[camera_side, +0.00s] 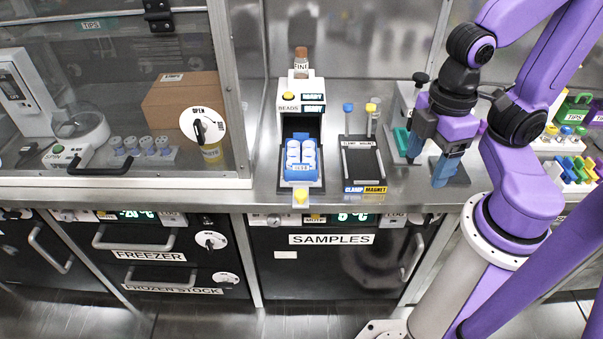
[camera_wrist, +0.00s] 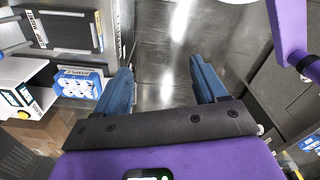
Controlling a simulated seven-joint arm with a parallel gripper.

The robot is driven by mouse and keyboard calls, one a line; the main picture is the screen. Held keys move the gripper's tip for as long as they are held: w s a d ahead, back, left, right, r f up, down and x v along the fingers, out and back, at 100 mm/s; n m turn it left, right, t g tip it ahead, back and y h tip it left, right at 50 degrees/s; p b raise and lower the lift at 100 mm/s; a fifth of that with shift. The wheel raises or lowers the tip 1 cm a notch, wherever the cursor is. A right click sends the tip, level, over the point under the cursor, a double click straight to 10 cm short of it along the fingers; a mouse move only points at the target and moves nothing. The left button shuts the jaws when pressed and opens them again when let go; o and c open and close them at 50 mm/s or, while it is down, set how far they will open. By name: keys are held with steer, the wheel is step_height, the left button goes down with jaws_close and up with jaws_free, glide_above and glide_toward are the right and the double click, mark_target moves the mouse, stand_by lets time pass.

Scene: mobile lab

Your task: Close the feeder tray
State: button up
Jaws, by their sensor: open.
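The feeder (camera_side: 287,110) is a white upright unit with a dark opening, labelled BEADS, on the steel counter. Its blue tray (camera_side: 301,184) sticks out of the opening toward the front edge, holding several white cylinders. A yellow-marked tab (camera_side: 300,196) shows at the tray's front. In the wrist view the tray (camera_wrist: 80,96) is at the left, partly out of the white feeder (camera_wrist: 22,78). My gripper (camera_side: 427,170) is open and empty, with blue fingers pointing down, well right of the tray. In the wrist view my gripper (camera_wrist: 160,68) has only bare metal between its fingers.
A black clamp magnet plate (camera_side: 362,163) stands between the feeder and my gripper, with capped tubes (camera_side: 371,118) behind it. A glass-fronted enclosure (camera_side: 120,95) is left of the feeder. The counter's front edge runs just before the tray, above the SAMPLES drawer (camera_side: 330,265).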

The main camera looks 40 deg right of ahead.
steer(key=shift+w+a+f, duration=0.1)
steer(key=shift+w+a, duration=0.1)
steer(key=shift+w, duration=0.1)
steer(key=c, duration=0.5)
steer(key=w+a+h, duration=0.1)
steer(key=w+a+f+n+h, duration=0.1)
steer(key=shift+w, duration=0.3)
jaws_close()
steer(key=w+a+f+n+t+h, duration=0.2)
steer(key=w+a+f+n+h, duration=0.3)
steer(key=w+a+f+h, duration=0.4)
steer(key=n+t+h, duration=0.2)
steer(key=n+t, duration=0.5)
steer(key=t, duration=0.1)
glide_toward(299, 199)
steer(key=x, duration=0.7)
